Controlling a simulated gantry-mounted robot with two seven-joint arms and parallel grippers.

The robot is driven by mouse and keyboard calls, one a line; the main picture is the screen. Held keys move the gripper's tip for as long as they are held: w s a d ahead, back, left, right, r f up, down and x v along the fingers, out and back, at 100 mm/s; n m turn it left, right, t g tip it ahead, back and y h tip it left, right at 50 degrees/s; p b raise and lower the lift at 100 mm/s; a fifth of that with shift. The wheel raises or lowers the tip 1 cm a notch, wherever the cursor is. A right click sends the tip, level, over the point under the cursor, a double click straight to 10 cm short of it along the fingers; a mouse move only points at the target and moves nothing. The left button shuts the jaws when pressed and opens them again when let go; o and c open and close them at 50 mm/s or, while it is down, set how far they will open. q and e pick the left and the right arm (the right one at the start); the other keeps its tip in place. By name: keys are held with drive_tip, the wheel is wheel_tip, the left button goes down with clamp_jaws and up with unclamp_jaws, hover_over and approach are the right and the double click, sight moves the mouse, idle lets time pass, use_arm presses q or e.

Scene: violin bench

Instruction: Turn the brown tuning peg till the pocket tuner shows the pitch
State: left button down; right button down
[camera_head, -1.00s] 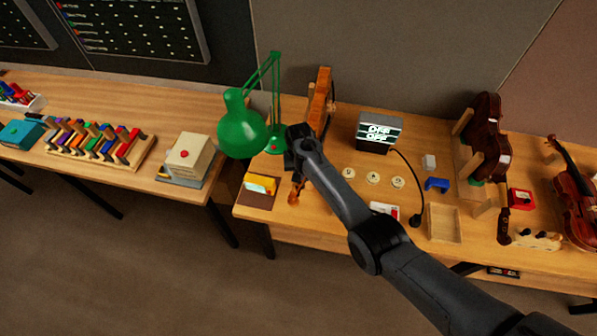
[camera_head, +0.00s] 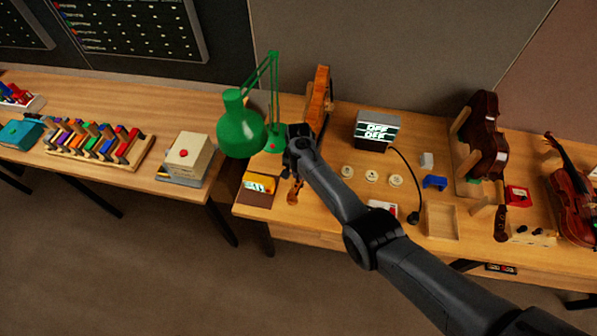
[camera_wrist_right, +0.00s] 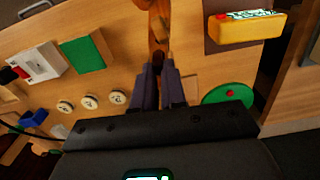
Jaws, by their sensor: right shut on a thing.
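The violin being tuned (camera_head: 319,100) stands at the back of the bench, its scroll (camera_head: 293,192) toward the front edge; my right arm hides much of its neck. My right gripper (camera_head: 297,165) is at the neck end. In the right wrist view, its fingers (camera_wrist_right: 158,78) are shut on the brown tuning peg (camera_wrist_right: 157,58), which is mostly hidden between them. The yellow pocket tuner (camera_head: 259,184) lies on a brown mat with its display lit; it also shows in the right wrist view (camera_wrist_right: 246,26), its reading too small to tell. My left gripper is out of view.
A green lamp (camera_head: 240,124) stands close to my right gripper on the left. Three pale round discs (camera_head: 371,176) and a box reading OFF (camera_head: 372,145) lie to the right. An empty wooden tray (camera_head: 441,222) and other violins (camera_head: 572,198) are farther right.

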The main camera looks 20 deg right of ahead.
drive_tip(key=c, duration=1.2)
unclamp_jaws()
wheel_tip(320, 180, up, 11)
drive_tip(key=shift+f+p, duration=0.15)
drive_tip(key=shift+p, duration=0.15)
idle(0.4)
